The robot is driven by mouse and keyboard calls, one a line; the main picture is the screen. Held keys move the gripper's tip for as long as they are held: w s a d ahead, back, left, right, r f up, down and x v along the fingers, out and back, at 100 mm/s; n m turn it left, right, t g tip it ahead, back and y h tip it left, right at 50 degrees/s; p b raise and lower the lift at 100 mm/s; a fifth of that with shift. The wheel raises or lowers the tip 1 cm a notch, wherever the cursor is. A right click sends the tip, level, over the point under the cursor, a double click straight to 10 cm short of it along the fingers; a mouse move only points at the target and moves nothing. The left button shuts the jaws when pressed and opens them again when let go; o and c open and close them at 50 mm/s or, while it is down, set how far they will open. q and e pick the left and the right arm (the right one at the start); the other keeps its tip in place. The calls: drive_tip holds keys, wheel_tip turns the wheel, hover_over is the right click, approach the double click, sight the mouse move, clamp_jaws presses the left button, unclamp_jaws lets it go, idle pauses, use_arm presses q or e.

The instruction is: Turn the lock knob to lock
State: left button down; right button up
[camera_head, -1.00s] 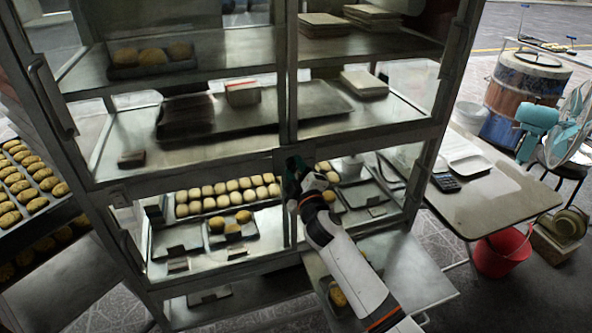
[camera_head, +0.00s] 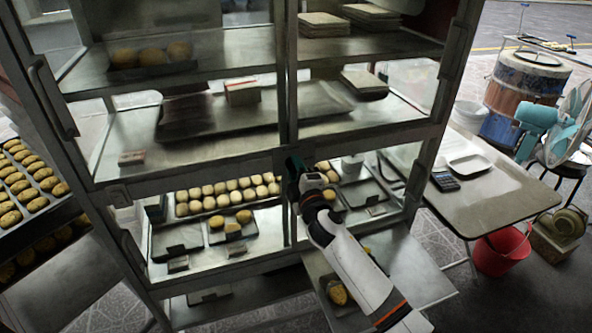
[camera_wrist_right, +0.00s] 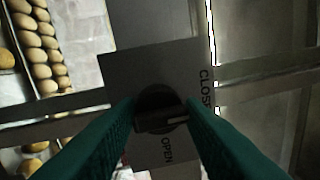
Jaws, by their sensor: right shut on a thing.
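The lock knob (camera_wrist_right: 158,98) is dark and round with a raised bar, on a dark plate (camera_wrist_right: 130,75) in the right wrist view. The bar lies roughly crosswise, with a light mark toward its right end. The word OPEN is printed below the knob and CLOSE to its right, partly hidden by a finger. My right gripper (camera_wrist_right: 161,117) has its green fingers shut on the knob's bar, one on each side. In the head view, my right gripper (camera_head: 294,166) is at the cabinet's middle post and hides the knob. My left gripper is not in view.
The glass-fronted cabinet (camera_head: 284,70) holds trays of buns and breads behind its doors. A tray of buns (camera_head: 30,190) stands at the left. A table (camera_head: 490,205) with a calculator (camera_head: 445,181), a red bucket (camera_head: 502,250) and a fan (camera_head: 560,125) are at the right.

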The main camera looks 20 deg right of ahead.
drive_tip(key=shift+f, duration=0.35)
drive_tip(key=o, duration=0.9)
drive_tip(key=shift+r, duration=0.15)
drive_tip(key=s, duration=0.4)
drive_tip(key=s+b, duration=0.1)
drive_tip(key=s, duration=0.3)
drive_tip(key=s+f+b, duration=0.1)
drive_tip(key=s, duration=0.3)
drive_tip(key=shift+d, duration=0.1)
